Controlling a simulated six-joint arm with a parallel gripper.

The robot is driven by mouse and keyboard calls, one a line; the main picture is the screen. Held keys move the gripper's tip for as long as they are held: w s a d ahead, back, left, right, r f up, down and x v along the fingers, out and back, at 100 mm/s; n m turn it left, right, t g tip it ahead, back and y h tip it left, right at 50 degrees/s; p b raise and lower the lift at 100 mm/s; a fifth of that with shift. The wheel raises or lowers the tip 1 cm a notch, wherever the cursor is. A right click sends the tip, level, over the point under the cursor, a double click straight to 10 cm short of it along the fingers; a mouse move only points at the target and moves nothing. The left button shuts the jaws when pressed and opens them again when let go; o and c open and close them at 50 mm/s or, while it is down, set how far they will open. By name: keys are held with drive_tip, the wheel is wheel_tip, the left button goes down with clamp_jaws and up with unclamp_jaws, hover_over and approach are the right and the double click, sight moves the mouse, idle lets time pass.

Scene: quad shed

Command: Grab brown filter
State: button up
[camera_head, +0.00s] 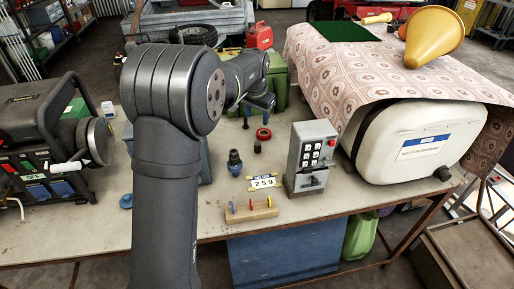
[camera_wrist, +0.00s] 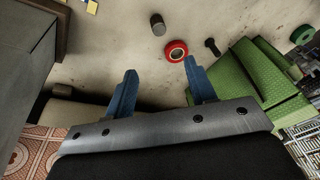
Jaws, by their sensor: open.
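A small dark brown-grey cylinder, which looks like the brown filter, stands on the workbench just in front of a red ring in the head view (camera_head: 257,147). In the wrist view it shows near the top edge (camera_wrist: 157,25), beyond the fingertips. My gripper (camera_wrist: 165,78) is open and empty, with its two blue fingers wide apart. The filter is apart from both fingers, ahead of the gap between them.
A red ring (camera_wrist: 176,51) and a dark bolt (camera_wrist: 212,47) lie close to the filter. A green box (camera_wrist: 265,85) stands to the right in the wrist view.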

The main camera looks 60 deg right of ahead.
drive_tip(key=s+a+n+h, duration=0.1)
drive_tip(key=a+n, duration=0.2)
drive_tip(key=n, duration=0.1)
approach(257, 143)
drive_tip(key=x, duration=0.4)
drive_tip(key=s+x, duration=0.1)
drive_tip(key=shift+f, duration=0.5)
drive_tip(key=shift+h, duration=0.3)
drive_tip(key=shift+w+x, duration=0.25)
drive_tip(key=shift+x, duration=1.1)
drive_tip(key=shift+w+x, duration=0.2)
drive_tip(key=shift+x, duration=1.2)
drive_tip(key=shift+r, duration=0.15)
drive_tip(key=c, duration=1.1)
